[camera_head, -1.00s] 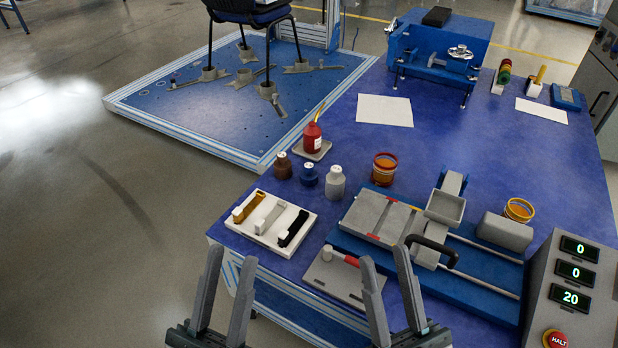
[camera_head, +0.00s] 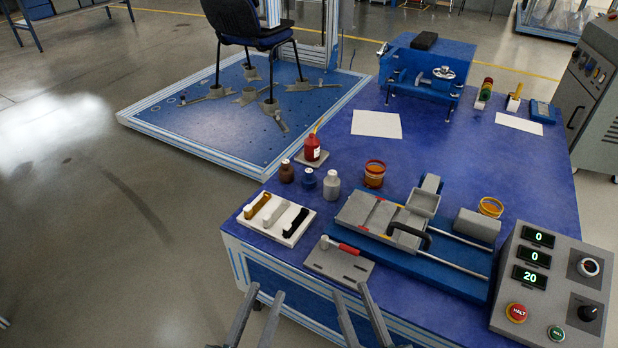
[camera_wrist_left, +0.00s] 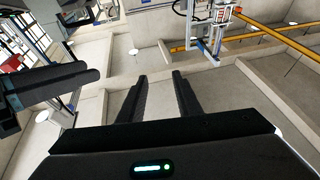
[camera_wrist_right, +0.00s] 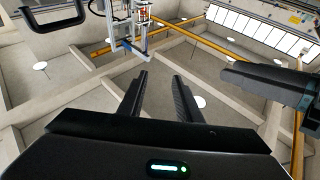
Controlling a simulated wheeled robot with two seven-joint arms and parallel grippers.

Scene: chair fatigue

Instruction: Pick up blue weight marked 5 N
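The blue weight (camera_head: 308,179) is a small dark blue knobbed cylinder with a pale top. It stands upright on the blue table in the head view, between a brown weight (camera_head: 287,172) and a light grey weight (camera_head: 331,186). Its marking is too small to read. My left gripper (camera_head: 266,291) is open and empty, low in the head view, in front of the table's near edge. My right gripper (camera_head: 350,290) is open and empty to its right. Both are well short of the weights. The left wrist view (camera_wrist_left: 160,76) and right wrist view (camera_wrist_right: 160,76) show parted fingers with nothing between them.
A white tray (camera_head: 262,234) with three handled pieces lies in front of the weights. A red bottle (camera_head: 312,147) stands behind them and an orange cup (camera_head: 375,173) to their right. A grey plate (camera_head: 322,262), a sliding fixture (camera_head: 384,214) and a control box (camera_head: 560,262) occupy the table's near side.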

